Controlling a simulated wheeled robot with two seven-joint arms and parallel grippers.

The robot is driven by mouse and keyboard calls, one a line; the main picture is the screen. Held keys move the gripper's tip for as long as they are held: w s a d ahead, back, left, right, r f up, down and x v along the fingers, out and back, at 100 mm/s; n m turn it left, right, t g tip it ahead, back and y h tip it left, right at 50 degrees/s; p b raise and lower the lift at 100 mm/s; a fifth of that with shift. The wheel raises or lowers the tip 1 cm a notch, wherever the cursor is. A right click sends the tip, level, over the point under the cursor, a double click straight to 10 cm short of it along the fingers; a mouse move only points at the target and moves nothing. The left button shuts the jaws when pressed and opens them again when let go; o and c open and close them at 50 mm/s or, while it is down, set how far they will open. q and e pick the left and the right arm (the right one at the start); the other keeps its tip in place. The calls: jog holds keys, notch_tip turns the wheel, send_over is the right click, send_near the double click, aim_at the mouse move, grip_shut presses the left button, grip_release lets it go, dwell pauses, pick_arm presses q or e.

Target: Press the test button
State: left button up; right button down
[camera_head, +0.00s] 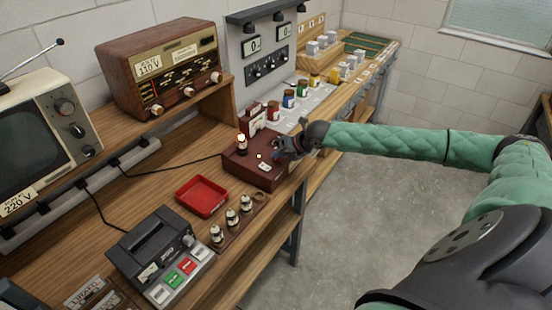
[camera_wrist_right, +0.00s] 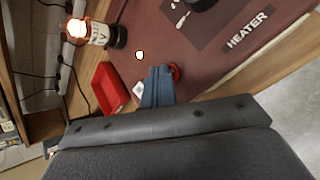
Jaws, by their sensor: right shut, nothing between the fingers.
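The maroon tester box (camera_head: 240,168) stands on the wooden bench and fills much of the right wrist view (camera_wrist_right: 205,75). A round red button (camera_wrist_right: 175,72) shows in the wrist view, partly hidden behind my fingers. My right gripper (camera_head: 279,152) is shut and empty over the box. Its blue-grey fingers (camera_wrist_right: 158,76) are right beside the button; I cannot tell whether they touch it. A glowing tube (camera_head: 242,144) stands upright on the box, and it also glows in the wrist view (camera_wrist_right: 92,32). A small lamp (camera_wrist_right: 139,55) on the box is lit. My left gripper is not in view.
A red tray (camera_head: 182,204) and several tubes in a wooden holder (camera_head: 233,217) sit in front of the box. A grey device (camera_head: 140,247) with green and red keys stands nearer. A radio (camera_head: 160,68) and a television (camera_head: 35,135) stand on the shelf behind.

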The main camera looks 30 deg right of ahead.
aim_at(279, 160)
jog(key=shift+r+p, duration=0.7)
jog(key=shift+r, duration=0.1)
jog(key=shift+r, duration=0.15)
jog(key=shift+r+p, duration=1.8)
jog(key=shift+r, duration=0.6)
